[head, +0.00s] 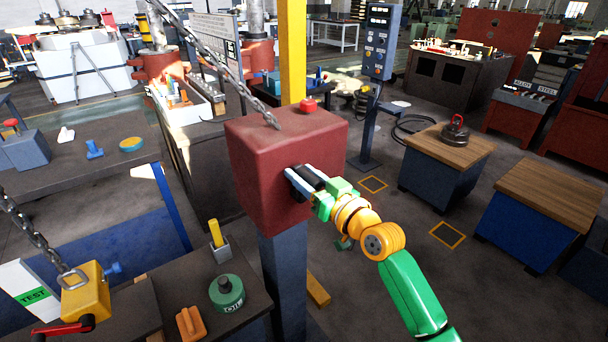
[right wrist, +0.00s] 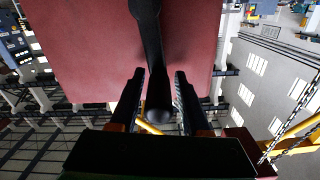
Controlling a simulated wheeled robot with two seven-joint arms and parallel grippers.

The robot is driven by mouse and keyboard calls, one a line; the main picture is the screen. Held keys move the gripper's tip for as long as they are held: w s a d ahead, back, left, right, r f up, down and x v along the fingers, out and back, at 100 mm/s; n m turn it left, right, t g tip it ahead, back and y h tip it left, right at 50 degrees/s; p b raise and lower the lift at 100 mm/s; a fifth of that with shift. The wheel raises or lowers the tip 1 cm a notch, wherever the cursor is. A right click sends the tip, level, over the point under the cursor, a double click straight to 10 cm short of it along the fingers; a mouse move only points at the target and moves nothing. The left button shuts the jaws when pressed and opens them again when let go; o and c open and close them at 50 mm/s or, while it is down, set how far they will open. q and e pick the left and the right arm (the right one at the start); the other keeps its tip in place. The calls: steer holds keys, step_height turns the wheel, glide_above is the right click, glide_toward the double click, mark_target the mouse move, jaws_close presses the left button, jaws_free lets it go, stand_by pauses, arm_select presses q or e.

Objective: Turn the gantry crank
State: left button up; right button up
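The dark red crank box (head: 262,165) stands on a blue-grey post, with a red button on top. Its black crank (right wrist: 150,40) runs down the red face in the right wrist view and ends in a rounded grip (right wrist: 158,114). My right gripper (head: 300,182) is at the right-hand face of the box in the head view and hides most of the crank there. In the right wrist view the two fingers (right wrist: 161,92) stand on either side of the grip, with narrow gaps showing, so the gripper looks open around it. My left gripper is not in view.
A chain runs from the upper left down to the box top. A yellow block (head: 85,292) hangs on another chain at lower left. Wood-topped cabinets (head: 540,190) stand at right, with open floor between.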

jaws_close()
steer(key=shift+d+f, duration=0.1)
steer(key=shift+f, duration=0.05)
stand_by(1.0)
